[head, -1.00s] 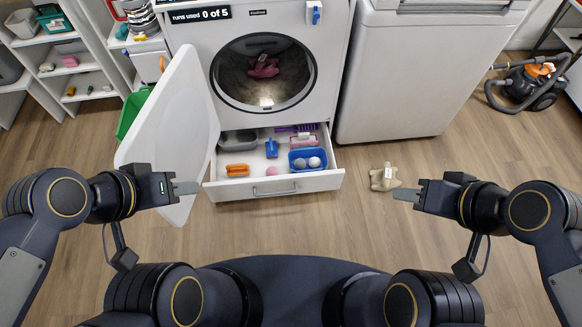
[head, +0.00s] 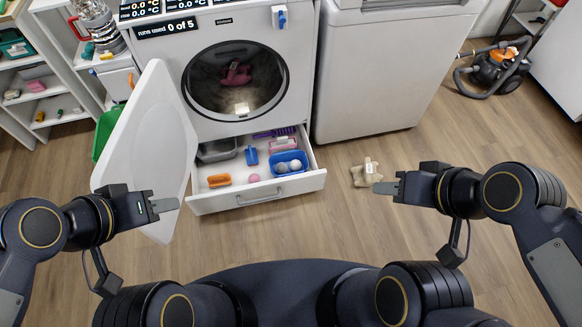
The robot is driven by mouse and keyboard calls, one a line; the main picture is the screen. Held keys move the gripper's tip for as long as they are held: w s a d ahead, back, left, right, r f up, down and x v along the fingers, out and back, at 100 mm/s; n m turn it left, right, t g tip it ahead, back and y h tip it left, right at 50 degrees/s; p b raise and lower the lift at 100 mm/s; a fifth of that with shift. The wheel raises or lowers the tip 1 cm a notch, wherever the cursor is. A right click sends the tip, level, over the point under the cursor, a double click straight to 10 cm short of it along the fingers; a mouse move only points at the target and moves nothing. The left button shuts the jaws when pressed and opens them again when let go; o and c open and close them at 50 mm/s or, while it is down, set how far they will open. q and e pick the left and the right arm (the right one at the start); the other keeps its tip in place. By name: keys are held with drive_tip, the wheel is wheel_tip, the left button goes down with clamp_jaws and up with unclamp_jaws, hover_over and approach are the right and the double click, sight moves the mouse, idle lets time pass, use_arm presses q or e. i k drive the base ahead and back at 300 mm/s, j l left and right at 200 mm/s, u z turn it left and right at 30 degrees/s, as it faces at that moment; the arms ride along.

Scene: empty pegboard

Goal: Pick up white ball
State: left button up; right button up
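Two pale balls lie in a small blue tray (head: 304,171) inside the open drawer below the drum. The right one is a white ball (head: 295,164); the left one (head: 281,168) looks slightly greyer or pinker. My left gripper (head: 166,205) is in front of the open round door, left of the drawer and apart from the balls. My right gripper (head: 385,188) is in the air right of the drawer, near a beige cloth item on the floor. Both look empty, but their fingers are seen edge-on, so their opening is unclear.
The drawer (head: 262,200) also holds an orange item (head: 219,181), a pink ball (head: 253,178), a blue item (head: 251,156) and a grey tray (head: 217,150). The open door (head: 150,140) stands left. The beige cloth item (head: 364,173) lies right. Floor before the drawer is clear.

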sight(296, 165)
drive_tip(key=u, duration=0.7)
drive_tip(key=i+l+u, duration=0.1)
drive_tip(key=l+u, duration=1)
drive_tip(key=l, duration=0.6)
drive_tip(key=k+l+u, duration=0.15)
drive_tip(key=l, duration=0.5)
